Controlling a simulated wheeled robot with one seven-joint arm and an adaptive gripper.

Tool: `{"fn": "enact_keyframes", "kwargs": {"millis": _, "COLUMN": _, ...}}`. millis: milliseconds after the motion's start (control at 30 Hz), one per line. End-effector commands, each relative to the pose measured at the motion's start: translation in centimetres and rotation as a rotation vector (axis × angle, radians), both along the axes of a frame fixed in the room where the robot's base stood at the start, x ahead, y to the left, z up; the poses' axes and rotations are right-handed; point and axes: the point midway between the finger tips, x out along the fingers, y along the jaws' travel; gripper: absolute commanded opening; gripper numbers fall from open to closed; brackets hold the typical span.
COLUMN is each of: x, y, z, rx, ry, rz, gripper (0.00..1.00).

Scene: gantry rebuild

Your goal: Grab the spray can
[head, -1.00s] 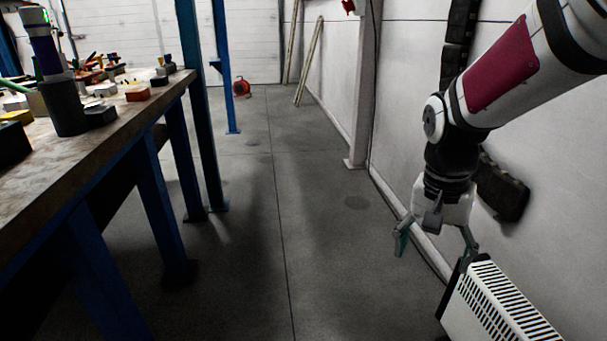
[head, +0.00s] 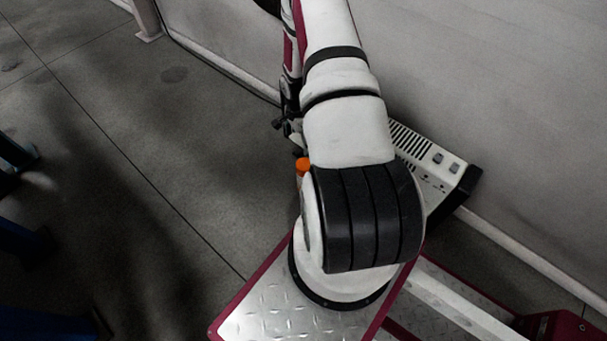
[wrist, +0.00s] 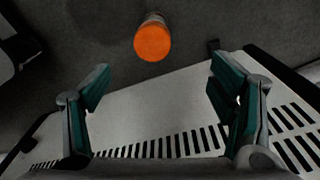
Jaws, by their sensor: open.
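The spray can shows as an orange round cap (wrist: 152,42) at the top middle of the wrist view, with a short stretch of its body behind it. In the head view its orange top (head: 302,164) peeks out just left of my arm; the rest is hidden by the arm. My gripper (wrist: 160,76) is open and empty, its two teal-padded fingers spread wide. In the wrist view the cap lies beyond the fingertips, between their directions and slightly left of centre. In the head view my arm mostly hides the gripper.
A white slotted heater (head: 437,165) stands by the wall, right of the can and partly behind my arm. Its white casing and slots (wrist: 165,112) also fill the wrist view beneath the fingers. Grey floor (head: 130,130) is open to the left; blue legs stand at the far left.

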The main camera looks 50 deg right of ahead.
Motion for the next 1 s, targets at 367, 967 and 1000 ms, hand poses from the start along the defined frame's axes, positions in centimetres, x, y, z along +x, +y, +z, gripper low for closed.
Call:
{"fn": "enact_keyframes", "kwargs": {"millis": 367, "x": -2.1, "y": -0.1, "z": -6.7, "rx": 0.019, "ry": -0.014, "rz": -0.122, "gripper": 0.78}}
{"fn": "enact_keyframes", "kwargs": {"millis": 967, "x": -2.0, "y": -0.2, "z": -14.0, "rx": 0.018, "ry": -0.015, "rz": -0.119, "gripper": 0.78}}
{"fn": "enact_keyframes", "kwargs": {"millis": 1000, "x": -1.9, "y": -0.3, "z": -14.4, "rx": 0.018, "ry": -0.015, "rz": -0.119, "gripper": 0.78}}
